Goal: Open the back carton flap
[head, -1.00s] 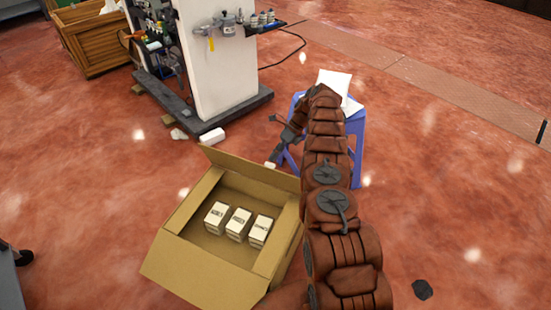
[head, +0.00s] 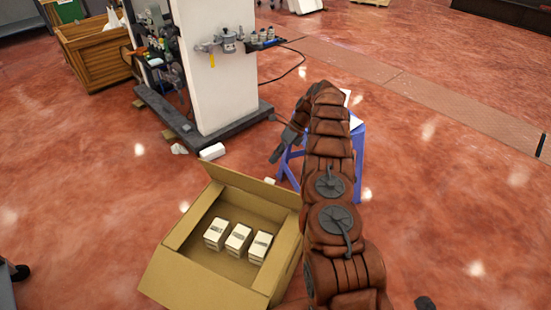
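The open brown carton (head: 205,283) stands on the floor in the head view, with three small white printed boxes (head: 240,240) in a row inside. Its back flap (head: 248,186) is raised along the far side and leans outward, away from the opening. The front flap (head: 190,285) is folded out toward me. My gripper (head: 275,156) points down just beyond the back flap and looks apart from it. It is small and dark here, so whether its fingers are open or shut is unclear. My arm hides part of the carton's right side.
A blue stool (head: 358,160) with white paper on it stands behind my arm. A white pillar on a dark base (head: 215,130) holding tools is at the back, beside a wooden crate (head: 95,55). A small white block (head: 212,151) lies on the floor. Floor to the right is mostly clear.

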